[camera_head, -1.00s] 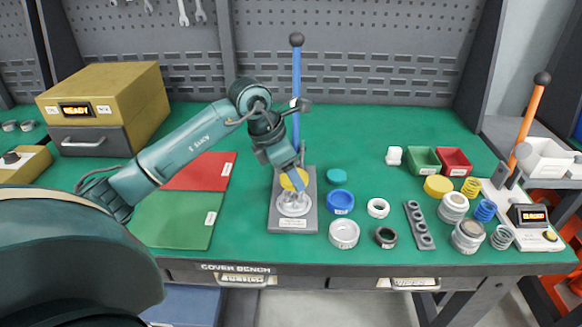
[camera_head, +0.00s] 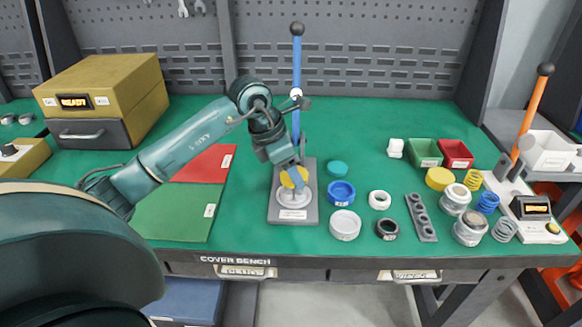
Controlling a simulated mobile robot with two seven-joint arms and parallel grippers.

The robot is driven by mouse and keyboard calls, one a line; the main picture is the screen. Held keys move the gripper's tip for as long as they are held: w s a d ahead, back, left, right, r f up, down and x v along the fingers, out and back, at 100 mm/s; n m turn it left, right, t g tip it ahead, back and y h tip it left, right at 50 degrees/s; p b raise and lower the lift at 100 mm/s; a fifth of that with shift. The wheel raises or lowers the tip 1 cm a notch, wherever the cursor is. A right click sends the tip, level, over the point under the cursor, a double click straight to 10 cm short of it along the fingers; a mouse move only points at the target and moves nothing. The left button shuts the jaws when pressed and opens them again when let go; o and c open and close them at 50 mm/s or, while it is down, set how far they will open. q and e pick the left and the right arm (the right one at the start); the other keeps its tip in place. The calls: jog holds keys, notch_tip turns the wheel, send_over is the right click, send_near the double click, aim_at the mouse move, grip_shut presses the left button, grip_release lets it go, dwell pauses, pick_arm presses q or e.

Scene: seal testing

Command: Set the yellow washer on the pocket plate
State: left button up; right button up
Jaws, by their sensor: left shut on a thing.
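My left gripper (camera_head: 296,180) is shut at the lever press with the blue handle (camera_head: 297,75). A flat yellow round piece, apparently the yellow washer (camera_head: 287,181), shows at its fingertips, partly covered by them. It is just above or against the white round seat (camera_head: 293,197) of the press; I cannot tell whether it touches. A narrow grey plate with several round pockets, probably the pocket plate (camera_head: 421,217), lies flat on the green bench to the right. No piece is visible on it. My right gripper is not in view.
Right of the press stand a teal disc (camera_head: 337,168), a blue ring (camera_head: 341,192), a white ring (camera_head: 380,200), a white round cup (camera_head: 345,225) and a dark ring (camera_head: 387,229). Green and red bins (camera_head: 457,155) stand behind.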

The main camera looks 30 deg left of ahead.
pick_arm(q)
jog(key=shift+f+b, duration=0.35)
dwell(0.3)
jog(key=o, duration=0.8)
jog(key=shift+o, duration=0.2)
jog(key=shift+r+p, duration=2.55)
jog(key=shift+r, duration=1)
